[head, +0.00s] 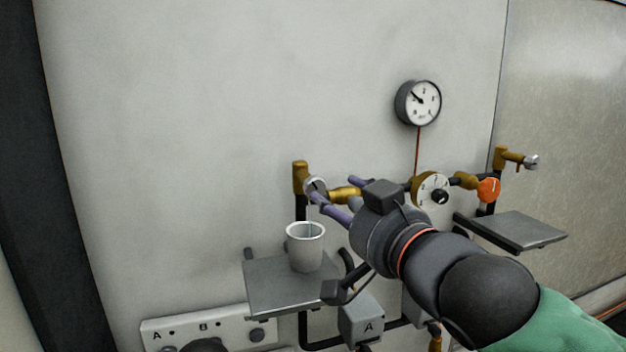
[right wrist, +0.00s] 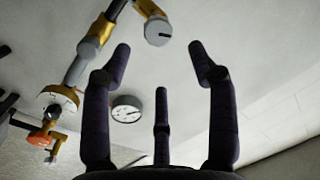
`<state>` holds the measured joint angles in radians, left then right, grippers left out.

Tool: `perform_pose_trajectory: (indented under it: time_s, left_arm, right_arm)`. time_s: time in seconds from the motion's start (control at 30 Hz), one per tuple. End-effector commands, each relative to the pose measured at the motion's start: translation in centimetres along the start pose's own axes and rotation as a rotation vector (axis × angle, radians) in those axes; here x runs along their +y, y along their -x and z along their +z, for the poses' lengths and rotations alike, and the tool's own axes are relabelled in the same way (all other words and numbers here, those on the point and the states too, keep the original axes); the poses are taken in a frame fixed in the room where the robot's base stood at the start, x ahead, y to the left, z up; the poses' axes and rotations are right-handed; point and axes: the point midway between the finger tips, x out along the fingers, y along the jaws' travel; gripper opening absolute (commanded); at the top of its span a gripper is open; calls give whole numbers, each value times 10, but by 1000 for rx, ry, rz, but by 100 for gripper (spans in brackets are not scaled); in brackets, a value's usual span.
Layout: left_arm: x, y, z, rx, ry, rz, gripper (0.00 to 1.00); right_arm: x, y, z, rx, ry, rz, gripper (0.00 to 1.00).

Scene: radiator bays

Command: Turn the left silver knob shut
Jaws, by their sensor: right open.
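The left silver knob (head: 315,184) sits on the front of a brass tap (head: 299,176) on the wall. My right gripper (head: 336,197) reaches in from the lower right, its purple fingers open beside the knob and partly covering it in the head view. In the right wrist view, the silver knob (right wrist: 158,32) with a dark slot lies beyond the open, empty fingers (right wrist: 160,62); I cannot tell whether any finger touches it. A thin pale streak runs below the tap to a white cup (head: 306,252). My left gripper is not in view.
The cup stands on a grey shelf (head: 268,296). To the right are a brass dial (head: 431,189), an orange knob (head: 488,190), a second silver knob (head: 531,162) and another shelf (head: 515,229). A gauge (head: 418,103) hangs above. The wall to the upper left is clear.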

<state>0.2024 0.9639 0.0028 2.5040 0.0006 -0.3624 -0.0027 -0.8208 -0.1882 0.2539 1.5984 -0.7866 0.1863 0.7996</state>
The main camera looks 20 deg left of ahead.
Motion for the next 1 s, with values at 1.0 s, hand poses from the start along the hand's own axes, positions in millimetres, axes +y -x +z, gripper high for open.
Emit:
perform_pose_trajectory:
  time_s: [1.0]
  left_arm:
    - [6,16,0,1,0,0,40]
  right_arm:
    - [0,-91,2,-3,0,1,42]
